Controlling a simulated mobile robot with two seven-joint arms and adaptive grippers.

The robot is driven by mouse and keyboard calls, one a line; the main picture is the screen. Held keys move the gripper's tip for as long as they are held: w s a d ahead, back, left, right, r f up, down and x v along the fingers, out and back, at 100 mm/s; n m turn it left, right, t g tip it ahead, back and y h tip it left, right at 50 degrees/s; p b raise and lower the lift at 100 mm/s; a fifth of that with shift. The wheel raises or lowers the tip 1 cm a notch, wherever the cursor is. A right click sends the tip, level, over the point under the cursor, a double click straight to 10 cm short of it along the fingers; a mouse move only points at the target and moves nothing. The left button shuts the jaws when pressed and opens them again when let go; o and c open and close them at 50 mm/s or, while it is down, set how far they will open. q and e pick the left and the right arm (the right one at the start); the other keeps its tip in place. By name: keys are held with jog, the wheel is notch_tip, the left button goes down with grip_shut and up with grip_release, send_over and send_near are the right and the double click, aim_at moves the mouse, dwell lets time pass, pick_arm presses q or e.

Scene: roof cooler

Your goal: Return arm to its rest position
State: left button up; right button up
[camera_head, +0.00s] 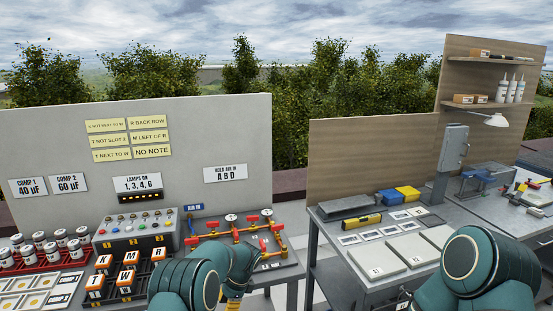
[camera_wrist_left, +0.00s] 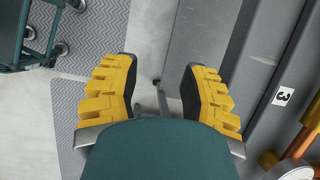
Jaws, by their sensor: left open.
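My left arm comes up at the bottom centre of the head view, in front of the left workbench. Its gripper is mostly hidden there, with only a bit of yellow showing at the bottom edge. In the left wrist view my left gripper (camera_wrist_left: 158,98) is open, with its two yellow fingers wide apart and nothing between them. It points down toward the pale floor (camera_wrist_left: 155,35), beside a grey cabinet side. My right arm fills the lower right of the head view, in front of the right bench; its gripper is out of frame.
The left bench carries a red rack of jars (camera_head: 40,252), orange-and-black lettered blocks (camera_head: 127,277), a lamp box (camera_head: 135,228) and red-handled valve piping (camera_head: 237,236). The right bench holds pale plates (camera_head: 375,260) and a yellow level (camera_head: 361,221). A floor gap separates the benches.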

pick_arm(q)
jog(key=s+d+f+n+h, duration=0.2)
jog(key=s+f+n+h, duration=0.15)
jog(key=s, duration=0.35)
jog(key=s+d+f+n+h, duration=0.2)
jog(key=s+f+n+h, duration=0.1)
jog(key=s+f, duration=0.3)
jog(key=s+r+n+t, duration=0.1)
jog(key=s+n, duration=0.3)
jog(key=s, duration=0.5)
jog(key=s+d+r+n+t+h, duration=0.1)
jog(key=s+r+n+t, duration=0.1)
jog(key=s+n, duration=0.3)
jog(key=s+r, duration=0.1)
jog(key=s, duration=0.3)
jog(key=shift+r, duration=0.35)
jog(key=shift+h, duration=0.35)
